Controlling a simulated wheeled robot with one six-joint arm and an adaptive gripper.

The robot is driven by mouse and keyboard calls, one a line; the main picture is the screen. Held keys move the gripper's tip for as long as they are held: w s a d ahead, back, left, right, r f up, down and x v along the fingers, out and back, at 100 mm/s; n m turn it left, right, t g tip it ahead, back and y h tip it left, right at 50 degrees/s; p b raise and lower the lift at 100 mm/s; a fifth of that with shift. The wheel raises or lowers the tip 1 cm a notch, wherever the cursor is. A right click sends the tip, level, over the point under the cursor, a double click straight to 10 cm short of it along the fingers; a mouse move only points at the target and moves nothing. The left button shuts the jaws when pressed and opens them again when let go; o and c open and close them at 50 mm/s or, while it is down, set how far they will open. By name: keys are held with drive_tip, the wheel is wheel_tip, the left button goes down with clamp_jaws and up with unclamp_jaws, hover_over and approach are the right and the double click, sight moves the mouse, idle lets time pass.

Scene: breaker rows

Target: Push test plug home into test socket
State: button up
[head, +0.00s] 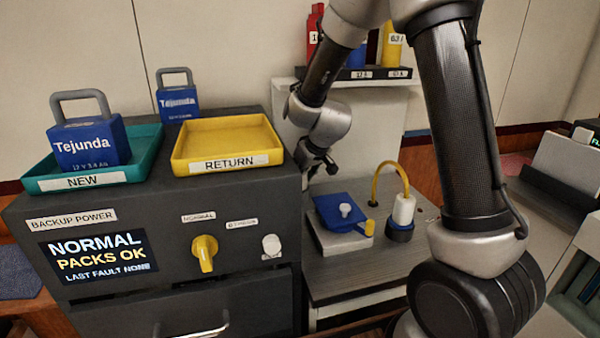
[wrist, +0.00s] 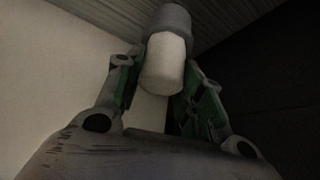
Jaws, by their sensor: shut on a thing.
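My gripper (head: 318,168) is low behind the right edge of the dark cabinet, its fingertips mostly hidden in the head view. In the wrist view my gripper (wrist: 160,85) is shut on a white cylinder (wrist: 162,65) with a grey end (wrist: 170,18) pointing away from the palm. I cannot tell what the grey end touches, or whether this is the test plug. A white plug-like piece (head: 404,209) with a yellow cable (head: 388,166) stands upright in a dark blue collar (head: 399,232) on the bench, apart from my gripper. No part is marked as test socket.
The dark cabinet (head: 130,290) carries a teal NEW tray (head: 140,165) with a blue pack, a yellow RETURN tray (head: 262,140), a yellow knob (head: 204,252) and a white knob (head: 272,246). A blue block (head: 342,212) on a grey base sits on the grey bench (head: 350,280).

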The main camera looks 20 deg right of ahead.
drive_tip(key=o, duration=1.2)
drive_tip(key=shift+f, duration=0.1)
drive_tip(key=v, duration=1.2)
